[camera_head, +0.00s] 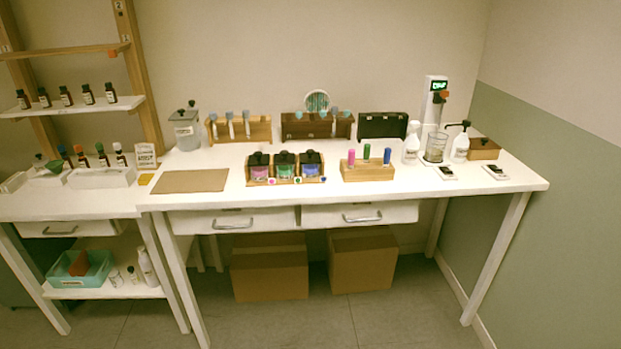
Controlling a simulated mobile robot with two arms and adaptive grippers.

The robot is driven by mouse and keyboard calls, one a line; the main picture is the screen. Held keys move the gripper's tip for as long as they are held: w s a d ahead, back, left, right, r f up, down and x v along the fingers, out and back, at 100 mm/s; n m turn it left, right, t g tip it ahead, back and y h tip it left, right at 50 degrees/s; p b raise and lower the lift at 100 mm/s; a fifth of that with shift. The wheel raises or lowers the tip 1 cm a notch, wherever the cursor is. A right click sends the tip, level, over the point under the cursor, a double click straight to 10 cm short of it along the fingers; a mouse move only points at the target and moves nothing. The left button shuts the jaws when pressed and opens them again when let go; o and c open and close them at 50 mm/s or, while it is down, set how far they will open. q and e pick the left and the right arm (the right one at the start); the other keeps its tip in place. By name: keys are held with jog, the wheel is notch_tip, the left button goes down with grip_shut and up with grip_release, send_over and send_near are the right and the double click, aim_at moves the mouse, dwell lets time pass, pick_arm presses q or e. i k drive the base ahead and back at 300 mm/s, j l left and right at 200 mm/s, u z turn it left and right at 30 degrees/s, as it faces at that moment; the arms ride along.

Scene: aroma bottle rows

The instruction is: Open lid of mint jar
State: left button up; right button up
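Three jars with dark lids stand in a wooden holder (286,182) at the front middle of the white table. The middle jar (284,170) has green contents and looks like the mint jar; its label is too small to read. Its dark lid (283,156) appears to be on. The left jar (259,171) has pink contents and the right jar (309,170) has blue-purple contents. Neither of my grippers is in view.
A brown mat (191,181) lies left of the holder. A wooden block (367,172) with pink, green and blue sticks stands to its right. Vial racks (240,130) and a grey canister (186,130) stand behind. Pump bottles (460,146) and a mixer (434,105) are at right.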

aim_at(285, 158)
jog(key=i+l, duration=0.1)
jog(key=i, duration=0.35)
jog(key=i+l, duration=0.1)
jog(key=i, duration=0.4)
